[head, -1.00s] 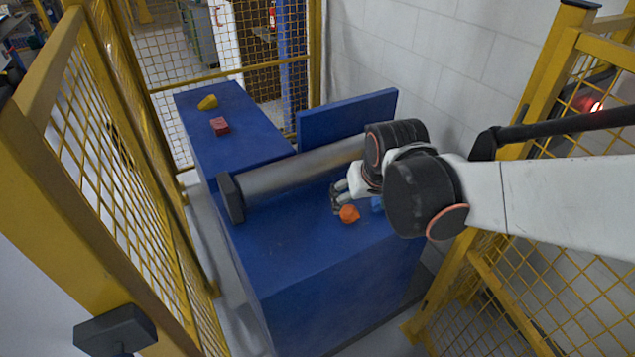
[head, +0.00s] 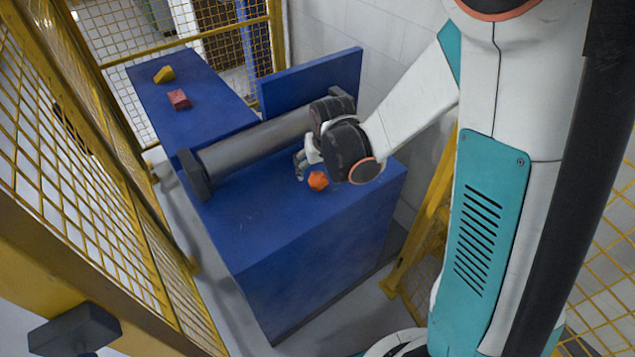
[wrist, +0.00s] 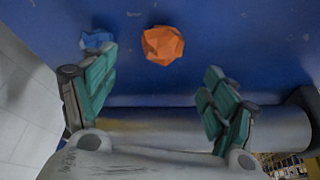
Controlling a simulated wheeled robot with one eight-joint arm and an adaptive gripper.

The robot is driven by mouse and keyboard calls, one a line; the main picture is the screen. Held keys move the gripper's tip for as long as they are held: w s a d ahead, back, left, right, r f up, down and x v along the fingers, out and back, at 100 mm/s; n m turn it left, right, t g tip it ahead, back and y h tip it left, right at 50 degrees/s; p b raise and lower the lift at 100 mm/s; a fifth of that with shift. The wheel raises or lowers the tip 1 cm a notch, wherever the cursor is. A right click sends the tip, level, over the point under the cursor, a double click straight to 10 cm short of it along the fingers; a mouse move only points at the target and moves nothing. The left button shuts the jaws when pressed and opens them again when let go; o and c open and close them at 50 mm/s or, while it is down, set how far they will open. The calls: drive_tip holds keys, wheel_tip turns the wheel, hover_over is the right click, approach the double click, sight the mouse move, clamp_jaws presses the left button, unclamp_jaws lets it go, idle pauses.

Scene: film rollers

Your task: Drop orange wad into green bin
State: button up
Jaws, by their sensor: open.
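The orange wad (head: 318,181) lies on the blue table top (head: 262,213), on the near side of the grey roller. In the wrist view the orange wad (wrist: 162,45) lies ahead of the fingertips, roughly between them and a little to the left. My gripper (head: 299,165) is right beside the wad in the head view, partly hidden by my wrist. In the wrist view my gripper (wrist: 150,85) is open, its green-padded fingers spread and empty. No green bin shows in either current view.
A grey roller (head: 255,143) with dark end plates lies across the table behind the wad. A blue wad (wrist: 97,39) lies left of the orange one. A yellow piece (head: 164,74) and a red block (head: 179,99) sit on the farther blue surface. Yellow mesh fencing (head: 75,190) stands left.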

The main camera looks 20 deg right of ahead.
drive_tip(key=shift+b+x, duration=1.5)
drive_tip(key=shift+x, duration=1.65)
drive_tip(key=shift+s, duration=0.15)
drive_tip(key=c, duration=0.9)
drive_tip(key=shift+r, duration=0.15)
drive_tip(key=shift+c, duration=0.2)
wheel_tip(320, 180, up, 20)
drive_tip(key=p, duration=0.7)
drive_tip(key=shift+p, duration=0.35)
drive_tip(key=n, duration=0.1)
approach(318, 174)
drive_tip(key=shift+s+d+f, duration=0.2)
drive_tip(key=shift+s+f, duration=0.7)
drive_tip(key=shift+f, duration=0.25)
